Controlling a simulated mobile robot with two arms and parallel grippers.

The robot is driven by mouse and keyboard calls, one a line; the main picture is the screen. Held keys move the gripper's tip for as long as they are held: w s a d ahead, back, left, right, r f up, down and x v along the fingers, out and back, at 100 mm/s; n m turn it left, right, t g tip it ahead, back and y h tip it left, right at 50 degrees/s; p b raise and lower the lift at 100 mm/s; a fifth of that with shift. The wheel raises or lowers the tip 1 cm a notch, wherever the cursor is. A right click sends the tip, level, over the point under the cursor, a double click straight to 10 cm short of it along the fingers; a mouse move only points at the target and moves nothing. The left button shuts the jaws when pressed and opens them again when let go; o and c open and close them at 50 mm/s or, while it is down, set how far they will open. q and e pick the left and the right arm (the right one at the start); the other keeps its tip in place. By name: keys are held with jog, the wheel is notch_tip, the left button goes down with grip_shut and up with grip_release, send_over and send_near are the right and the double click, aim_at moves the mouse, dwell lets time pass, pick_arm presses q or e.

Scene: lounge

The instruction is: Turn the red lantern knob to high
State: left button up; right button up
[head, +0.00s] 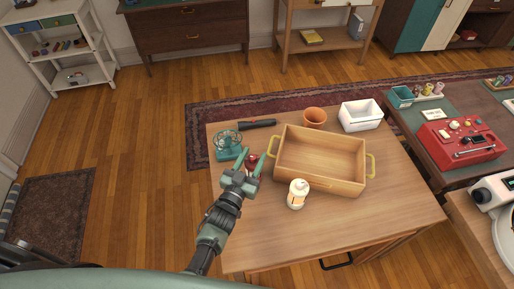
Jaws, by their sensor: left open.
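A small dark red object (251,161), which looks like the red lantern, stands on the wooden table (270,238) near its left side. My left gripper (249,159) is open, with its green fingers pointing away from me at the red object. The fingers cover much of the red object, and its knob cannot be made out. Whether the fingers touch it cannot be told. My right gripper is not in view.
Close by are a teal fan (228,146), a black tool (257,124), an open wooden tray (322,183) with yellow handles and a white bottle (297,195). A terracotta pot (314,117) and white bin (360,114) stand behind. The table's front is clear.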

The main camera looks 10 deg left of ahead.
aim_at(256, 156)
pick_arm(q)
jog(key=w, duration=0.3)
jog(key=shift+d+f, duration=0.15)
jog(key=shift+d, duration=0.15)
jog(key=shift+w, duration=0.15)
jog(key=c, duration=0.8)
grip_shut()
jog(key=m+g+h, duration=0.1)
jog(key=m+h, duration=0.1)
jog(key=h, duration=0.1)
jog(key=d+m+g+h+b, duration=0.1)
jog(key=m+g+h, duration=0.1)
jog(key=h, duration=0.1)
jog(key=m+g+h, duration=0.1)
jog(key=m+h, duration=0.1)
jog(key=h, duration=0.1)
jog(key=shift+s+d+f+m+g, duration=0.15)
jog(key=shift+s+d+m+g, duration=0.05)
jog(key=shift+s+m+g, duration=0.1)
jog(key=shift+s+d+h, duration=0.1)
jog(key=shift+d+h, duration=0.05)
jog(key=shift+h, duration=0.15)
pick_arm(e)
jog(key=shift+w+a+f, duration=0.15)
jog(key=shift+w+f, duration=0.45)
